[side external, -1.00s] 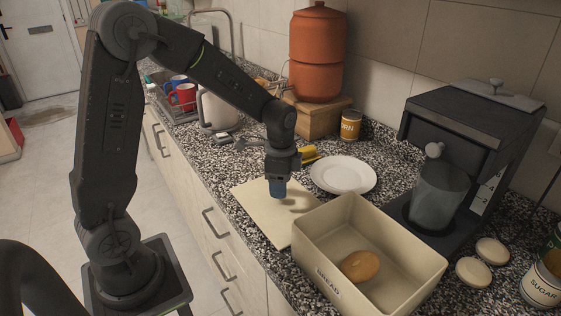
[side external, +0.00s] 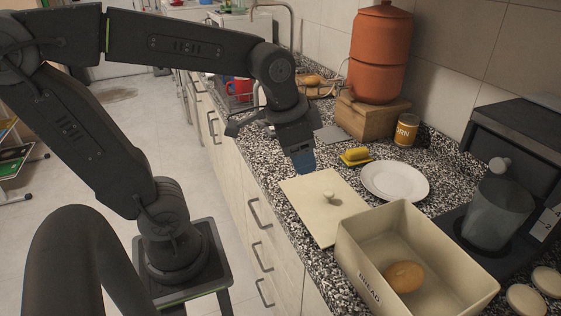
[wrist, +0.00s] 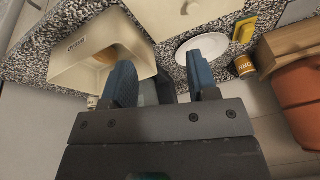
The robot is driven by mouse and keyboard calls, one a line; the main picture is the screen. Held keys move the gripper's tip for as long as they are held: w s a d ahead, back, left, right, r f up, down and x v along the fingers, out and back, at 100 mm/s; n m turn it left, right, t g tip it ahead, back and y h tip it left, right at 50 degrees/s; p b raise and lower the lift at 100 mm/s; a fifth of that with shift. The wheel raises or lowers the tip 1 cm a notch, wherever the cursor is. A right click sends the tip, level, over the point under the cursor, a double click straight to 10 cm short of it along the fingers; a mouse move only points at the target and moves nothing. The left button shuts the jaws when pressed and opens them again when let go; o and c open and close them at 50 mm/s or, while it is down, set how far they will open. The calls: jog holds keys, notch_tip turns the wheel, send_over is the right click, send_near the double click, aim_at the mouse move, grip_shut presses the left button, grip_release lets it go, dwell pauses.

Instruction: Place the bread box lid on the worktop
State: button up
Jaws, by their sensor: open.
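The bread box lid (side external: 322,208) is a flat cream panel with a small round knob. It lies flat on the speckled worktop (side external: 262,150), left of the bread box. In the wrist view a part of the lid (wrist: 185,12) shows at the top edge. The cream bread box (side external: 375,285) stands open, with a round loaf (side external: 404,277) inside. My gripper (side external: 304,165) is above and behind the lid, apart from it. In the wrist view its blue fingers (wrist: 165,85) are spread with nothing between them.
A white plate (side external: 395,181) and a yellow item (side external: 356,155) lie right of the lid. A corn can (side external: 406,130), a wooden box (side external: 368,118) with a terracotta vessel (side external: 380,55), and a coffee machine (side external: 500,205) stand along the wall.

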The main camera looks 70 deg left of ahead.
jog(key=s+n, duration=0.1)
jog(key=s+d+n+t, duration=0.1)
jog(key=s, duration=0.1)
jog(key=s+n, duration=0.1)
jog(key=s, duration=0.1)
jog(key=shift+s+d+f+t, duration=0.1)
jog(key=shift+s+d+t, duration=0.15)
jog(key=shift+d+t, duration=0.15)
